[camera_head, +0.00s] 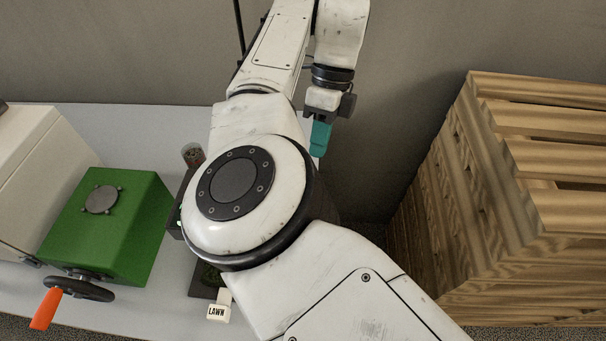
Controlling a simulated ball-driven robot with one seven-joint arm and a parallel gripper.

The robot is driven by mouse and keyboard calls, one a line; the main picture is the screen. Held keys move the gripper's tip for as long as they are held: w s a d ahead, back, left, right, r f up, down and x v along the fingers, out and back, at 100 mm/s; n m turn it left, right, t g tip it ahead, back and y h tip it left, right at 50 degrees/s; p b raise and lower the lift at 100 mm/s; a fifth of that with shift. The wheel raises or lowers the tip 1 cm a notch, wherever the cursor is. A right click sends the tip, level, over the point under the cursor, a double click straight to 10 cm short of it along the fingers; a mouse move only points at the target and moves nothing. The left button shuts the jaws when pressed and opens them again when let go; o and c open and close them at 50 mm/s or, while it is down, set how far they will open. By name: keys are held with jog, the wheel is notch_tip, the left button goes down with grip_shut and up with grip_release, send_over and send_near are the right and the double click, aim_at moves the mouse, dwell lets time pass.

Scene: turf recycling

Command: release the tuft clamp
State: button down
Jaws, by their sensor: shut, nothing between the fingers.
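My gripper (320,136), with teal fingers, points down near the top middle, above the right end of the grey table. Its fingers look closed and hold nothing. A dark fixture (206,282) stands on the table behind my arm, with a bit of dark green, turf-like material at its front. My arm covers most of this fixture, so I cannot tell whether it is the tuft clamp or whether a clamp is shut. A white tag reading LAWN (218,312) is at its front. My gripper is apart from it, farther back.
A green box (118,238) with a black handwheel (82,289) and orange handle (46,309) stands at left, beside a pale casing (40,170). A small cylinder (193,154) shows behind my arm. Stacked wooden pallets (500,210) fill the right. The grey table (150,118) is bare at the back.

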jog(key=s+a+f+p, duration=0.1)
jog(key=s+a+f, duration=0.2)
jog(key=s+f, duration=0.3)
jog(key=shift+d+p+x, duration=0.2)
jog(key=shift+p+x, duration=0.2)
jog(key=shift+x, duration=1.2)
jog(key=shift+w, duration=0.2)
